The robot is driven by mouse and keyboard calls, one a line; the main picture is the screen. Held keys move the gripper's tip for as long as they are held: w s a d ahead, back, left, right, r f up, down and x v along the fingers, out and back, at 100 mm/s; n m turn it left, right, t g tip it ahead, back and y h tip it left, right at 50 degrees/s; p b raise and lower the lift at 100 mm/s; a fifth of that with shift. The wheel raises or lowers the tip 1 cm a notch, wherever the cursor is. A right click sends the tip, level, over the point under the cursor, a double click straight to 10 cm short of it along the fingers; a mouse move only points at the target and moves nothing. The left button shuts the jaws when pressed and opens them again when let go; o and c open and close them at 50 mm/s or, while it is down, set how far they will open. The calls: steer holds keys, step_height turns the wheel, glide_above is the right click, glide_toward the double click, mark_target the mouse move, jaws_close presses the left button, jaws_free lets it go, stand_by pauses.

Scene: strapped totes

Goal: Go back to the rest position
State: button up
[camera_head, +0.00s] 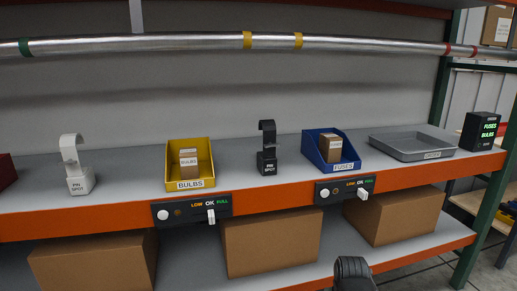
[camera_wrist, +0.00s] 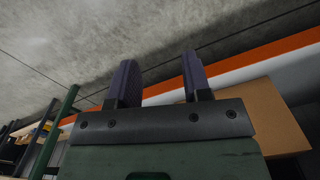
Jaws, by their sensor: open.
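My gripper (camera_wrist: 158,82) shows in the wrist view with its two dark fingers apart and nothing between them. Beyond the fingers are grey floor and the orange edge of a shelf. In the head view a dark rounded part at the bottom edge, right of the middle, seems to be part of my arm; the gripper's fingers do not show there. The yellow BULBS bin (camera_head: 190,166) and the blue FUSES bin (camera_head: 330,150) stand on the shelf, each with small boxes inside.
A white pin spot stand (camera_head: 75,165) and a black one (camera_head: 267,148) stand on the shelf (camera_head: 115,178). A grey tray (camera_head: 412,143) and a black display box (camera_head: 480,131) are at the right. Cardboard boxes (camera_head: 268,243) sit below. A metal rail (camera_head: 180,43) spans above.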

steer(key=a+n, duration=0.1)
steer(key=a, duration=0.4)
step_height(320, 180, up, 26)
steer(key=d+p, duration=0.1)
steer(key=p, duration=2.4)
steer(key=shift+p, duration=0.4)
steer(key=shift+d+f, duration=0.1)
